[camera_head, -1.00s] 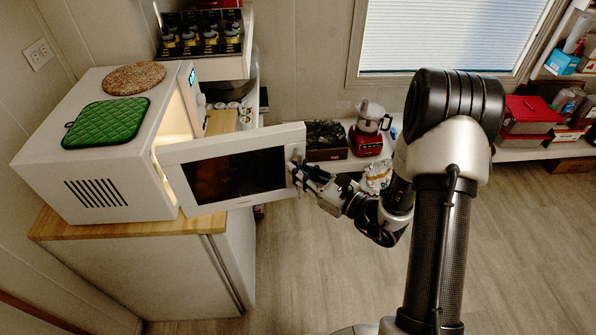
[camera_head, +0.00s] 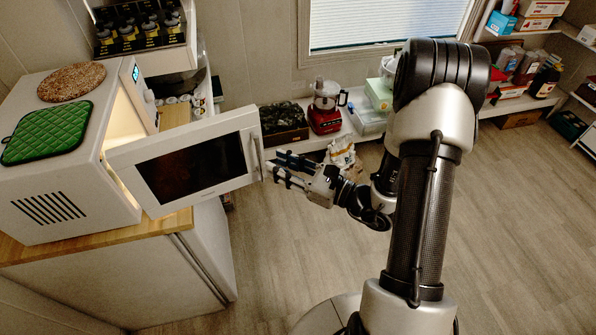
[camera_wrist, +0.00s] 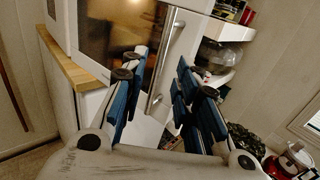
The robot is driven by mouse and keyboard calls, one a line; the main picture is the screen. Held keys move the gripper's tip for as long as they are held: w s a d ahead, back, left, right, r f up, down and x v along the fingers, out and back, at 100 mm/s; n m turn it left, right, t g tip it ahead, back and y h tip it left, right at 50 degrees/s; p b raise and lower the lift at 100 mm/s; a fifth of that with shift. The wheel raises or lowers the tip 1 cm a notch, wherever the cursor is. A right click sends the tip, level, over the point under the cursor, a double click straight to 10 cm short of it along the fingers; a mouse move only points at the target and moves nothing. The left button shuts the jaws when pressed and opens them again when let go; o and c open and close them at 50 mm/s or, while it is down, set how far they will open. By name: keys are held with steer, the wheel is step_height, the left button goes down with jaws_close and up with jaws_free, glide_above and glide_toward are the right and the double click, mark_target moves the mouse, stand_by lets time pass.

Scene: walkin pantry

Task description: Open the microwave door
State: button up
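The white microwave (camera_head: 120,195) stands on the wooden-topped counter at left, its door (camera_head: 215,185) swung open wide and its lit interior partly visible. The door has a dark window and a vertical bar handle (camera_head: 257,157) at its free edge. My gripper (camera_head: 276,166) is just right of the handle, its blue-padded fingers spread and pointing toward it. In the wrist view the fingers (camera_wrist: 160,82) are apart with nothing held. The handle (camera_wrist: 167,60) shows beyond and between them; I cannot tell if either finger touches it.
A green quilted mat (camera_head: 48,132) and a round cork-like mat (camera_head: 75,82) lie on the microwave. A red food processor (camera_head: 325,108) and a dark crate (camera_head: 283,125) stand on the low shelf behind. The floor (camera_head: 510,240) at right is clear.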

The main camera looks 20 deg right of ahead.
steer(key=v, duration=0.5)
steer(key=shift+s+d, duration=0.1)
steer(key=shift+s, duration=0.05)
steer(key=s+a+r+n+g, duration=0.4)
steer(key=s+a+n+g, duration=0.3)
steer(key=n, duration=0.1)
steer(key=s+a+r+n+g, duration=0.4)
steer(key=s+a+n+g, duration=0.3)
steer(key=n, duration=0.1)
steer(key=s+d+n+h, duration=0.2)
steer(key=s+n+h, duration=0.3)
steer(key=s+n, duration=0.1)
steer(key=d+r+n+t+h, duration=0.4)
steer(key=d+r+n+h, duration=0.2)
steer(key=d, duration=0.1)
steer(key=shift+w+t, duration=0.25)
steer(key=shift+t, duration=0.15)
